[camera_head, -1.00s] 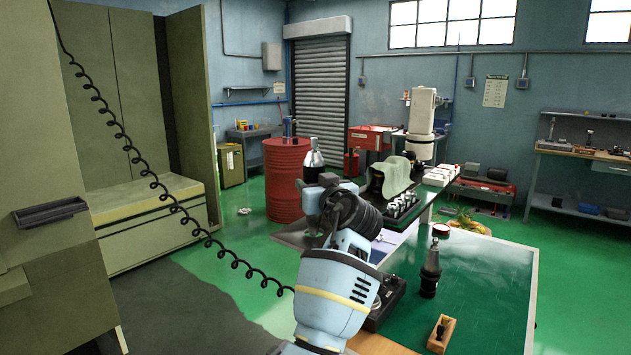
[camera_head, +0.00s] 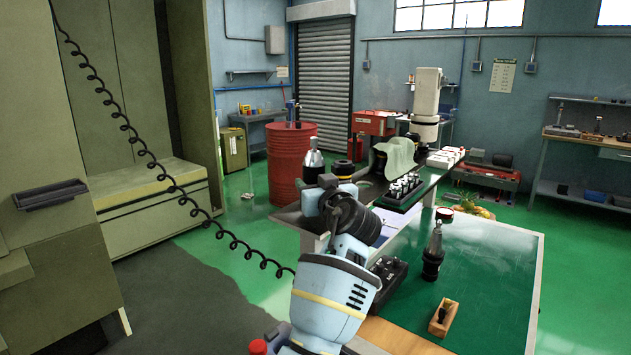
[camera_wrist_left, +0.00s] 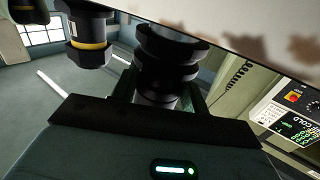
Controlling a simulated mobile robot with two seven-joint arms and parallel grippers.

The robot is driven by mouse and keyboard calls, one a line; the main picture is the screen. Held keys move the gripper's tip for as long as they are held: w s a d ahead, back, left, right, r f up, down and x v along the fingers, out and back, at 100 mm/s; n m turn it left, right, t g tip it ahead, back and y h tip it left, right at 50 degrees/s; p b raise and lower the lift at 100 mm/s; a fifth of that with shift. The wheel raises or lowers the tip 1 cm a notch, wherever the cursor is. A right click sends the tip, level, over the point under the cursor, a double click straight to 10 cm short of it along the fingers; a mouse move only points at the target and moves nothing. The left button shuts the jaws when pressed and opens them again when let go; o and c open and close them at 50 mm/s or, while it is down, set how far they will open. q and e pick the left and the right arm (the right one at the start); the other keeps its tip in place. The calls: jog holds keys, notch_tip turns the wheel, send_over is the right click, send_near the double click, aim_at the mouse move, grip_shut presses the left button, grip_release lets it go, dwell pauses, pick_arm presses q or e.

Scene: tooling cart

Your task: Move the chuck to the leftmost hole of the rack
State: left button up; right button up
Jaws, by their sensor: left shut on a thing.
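My left gripper (camera_head: 326,198) is shut on the chuck (camera_head: 313,162), a dark tool holder with a silver upper part. It stands about upright in the head view, above the wrist, in front of the red drum. In the left wrist view the dark ringed body of the chuck (camera_wrist_left: 165,65) sits between the fingers. A black rack-like block (camera_head: 388,272) lies on the cart just right of my forearm, partly hidden by it; its holes are not clear. My right gripper is not in view.
A similar black and silver holder (camera_head: 433,252) stands on the green cart top (camera_head: 490,275), with a small wooden box (camera_head: 443,317) in front. A tray of several holders (camera_head: 402,192) is on the bench behind. The cart's right part is clear.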

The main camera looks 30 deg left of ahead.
pick_arm(q)
jog(key=shift+f, duration=0.25)
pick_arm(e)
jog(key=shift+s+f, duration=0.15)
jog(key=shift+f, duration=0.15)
pick_arm(q)
jog(key=shift+f+b, duration=0.35)
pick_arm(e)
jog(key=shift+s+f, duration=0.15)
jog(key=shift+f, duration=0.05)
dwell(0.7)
pick_arm(q)
jog(key=o, duration=1.4)
jog(key=shift+s+d, duration=0.1)
jog(key=shift+o, duration=0.3)
jog(key=shift+f, duration=0.45)
jog(key=b+v, duration=0.1)
jog(key=v, duration=0.5)
jog(key=shift+s+d+r, duration=0.15)
jog(key=shift+s+d, duration=0.1)
jog(key=shift+d, duration=0.1)
jog(key=shift+s+d+r, duration=0.1)
jog(key=shift+s+d, duration=0.15)
jog(key=shift+d, duration=0.1)
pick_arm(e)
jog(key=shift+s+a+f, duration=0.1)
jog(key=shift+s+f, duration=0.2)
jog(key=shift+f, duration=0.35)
